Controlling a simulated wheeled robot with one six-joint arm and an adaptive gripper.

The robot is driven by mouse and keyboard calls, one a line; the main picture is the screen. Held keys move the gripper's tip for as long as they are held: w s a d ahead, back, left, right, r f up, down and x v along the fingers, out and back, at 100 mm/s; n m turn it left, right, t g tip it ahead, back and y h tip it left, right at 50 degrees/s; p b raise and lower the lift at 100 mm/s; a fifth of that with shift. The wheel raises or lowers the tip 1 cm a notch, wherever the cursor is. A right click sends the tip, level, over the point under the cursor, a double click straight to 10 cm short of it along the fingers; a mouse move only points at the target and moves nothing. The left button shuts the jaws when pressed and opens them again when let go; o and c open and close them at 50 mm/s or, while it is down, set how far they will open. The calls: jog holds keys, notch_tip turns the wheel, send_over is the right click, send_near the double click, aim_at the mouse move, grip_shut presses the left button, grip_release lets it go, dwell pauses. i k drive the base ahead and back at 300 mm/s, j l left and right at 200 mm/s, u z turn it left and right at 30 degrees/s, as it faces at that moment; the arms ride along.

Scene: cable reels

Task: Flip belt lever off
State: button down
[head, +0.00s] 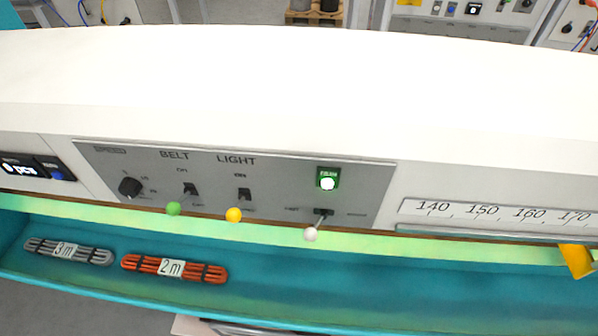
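The belt lever is a black switch with a green ball knob (173,209), under the word BELT on the grey control panel (285,190). Its base (190,189) sits between an upper and a lower small label; the upper seems to read ON, the lower is hard to read. The green knob shows below and left of the base, near the lower label. It sticks out towards me, so I cannot tell the lever's exact setting.
Beside it are the LIGHT lever with a yellow knob (234,215), a white-knobbed lever (310,234), a lit green button (328,179) and a black speed dial (130,187). Below, a teal trough (400,290) holds grey (95,256) and orange (207,274) cable bundles.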

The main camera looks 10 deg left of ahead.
aim_at(174, 208)
jog(key=j+u, duration=0.1)
jog(key=u, duration=1)
